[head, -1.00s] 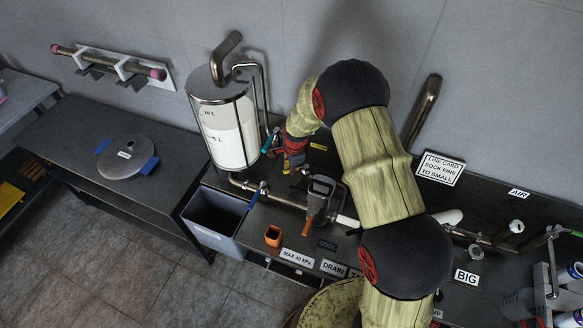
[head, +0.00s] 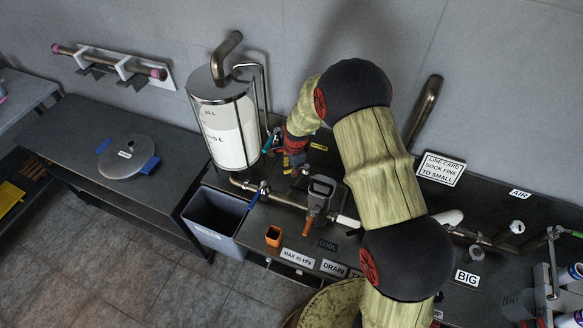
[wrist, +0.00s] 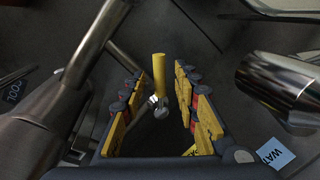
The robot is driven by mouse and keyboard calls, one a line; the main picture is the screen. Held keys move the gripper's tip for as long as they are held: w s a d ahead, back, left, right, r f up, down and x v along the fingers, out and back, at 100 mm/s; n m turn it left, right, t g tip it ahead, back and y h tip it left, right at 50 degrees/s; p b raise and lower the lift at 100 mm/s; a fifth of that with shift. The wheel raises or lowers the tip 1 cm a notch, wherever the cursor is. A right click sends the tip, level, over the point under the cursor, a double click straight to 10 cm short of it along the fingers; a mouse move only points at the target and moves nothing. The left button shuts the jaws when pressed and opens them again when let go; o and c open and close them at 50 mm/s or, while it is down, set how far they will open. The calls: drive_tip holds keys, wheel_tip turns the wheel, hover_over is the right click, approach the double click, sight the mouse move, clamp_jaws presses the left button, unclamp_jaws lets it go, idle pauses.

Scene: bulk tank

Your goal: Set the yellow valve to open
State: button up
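The yellow valve shows in the wrist view as a straight yellow handle (wrist: 159,72) on a metal fitting (wrist: 157,103). My gripper (wrist: 156,88) is open, with one padded finger on each side of the handle. Gaps show between the handle and both fingers, so nothing is gripped. In the head view my gripper (head: 293,158) is low behind the bench pipe, just right of the tank. A small yellow piece (head: 318,147) shows to its right, but I cannot tell whether it is the handle or a label.
A tank (head: 225,130) stands left of my gripper, with a teal handle (head: 269,141) close by. A blue-handled valve (head: 259,192) and a funnel-like fitting (head: 322,187) sit on the pipe in front. A thick metal pipe (wrist: 282,82) is at right in the wrist view.

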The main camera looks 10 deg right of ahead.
wheel_tip(320, 180, up, 11)
drive_tip(key=s, duration=0.2)
drive_tip(key=shift+s+d+r, duration=0.15)
drive_tip(key=shift+c, duration=0.5)
